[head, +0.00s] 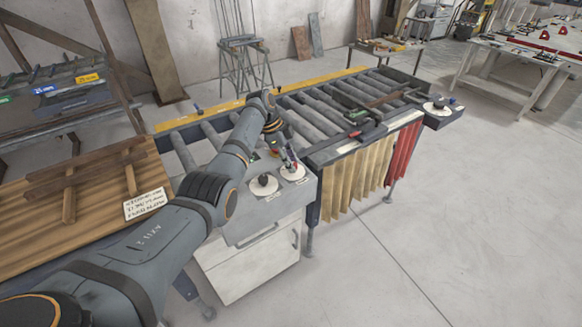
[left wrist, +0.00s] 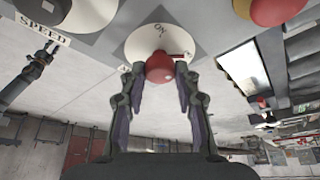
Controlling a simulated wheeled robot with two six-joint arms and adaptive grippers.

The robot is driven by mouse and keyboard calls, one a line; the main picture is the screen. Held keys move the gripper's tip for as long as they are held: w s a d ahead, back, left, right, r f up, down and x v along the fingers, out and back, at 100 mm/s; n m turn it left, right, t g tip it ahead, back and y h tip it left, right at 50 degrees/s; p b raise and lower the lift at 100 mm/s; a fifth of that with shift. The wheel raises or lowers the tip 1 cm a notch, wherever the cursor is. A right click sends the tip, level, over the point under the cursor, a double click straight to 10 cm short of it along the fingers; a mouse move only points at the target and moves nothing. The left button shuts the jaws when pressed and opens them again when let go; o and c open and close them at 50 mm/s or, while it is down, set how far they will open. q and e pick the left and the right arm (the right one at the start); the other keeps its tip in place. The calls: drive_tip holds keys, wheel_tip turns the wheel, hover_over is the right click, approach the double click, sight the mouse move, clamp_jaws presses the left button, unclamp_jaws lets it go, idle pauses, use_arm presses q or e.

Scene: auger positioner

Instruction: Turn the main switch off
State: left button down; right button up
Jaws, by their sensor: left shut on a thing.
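The main switch appears as a red knob (left wrist: 160,67) on a round white disc (left wrist: 172,38) with dark lettering I cannot fully read. In the head view, a white disc (head: 294,173) lies on the control panel (head: 245,213) below my left gripper (head: 290,160). In the left wrist view, my left gripper (left wrist: 160,74) has one finger on each side of the red knob and is shut on it. The fingers partly cover the knob in the head view.
A second white disc with a dark knob (head: 264,183) sits left of the switch; a "SPEED" label (left wrist: 42,28) shows in the wrist view. Red and yellow round parts (left wrist: 275,8) are close by. The roller conveyor (head: 310,115) runs behind, and a wooden board (head: 80,200) lies at left.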

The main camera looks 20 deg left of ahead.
use_arm(q)
drive_tip(key=shift+m, duration=0.3)
drive_tip(key=c, duration=1)
unclamp_jaws()
drive_tip(key=v, duration=1.2)
drive_tip(key=shift+w, duration=0.2)
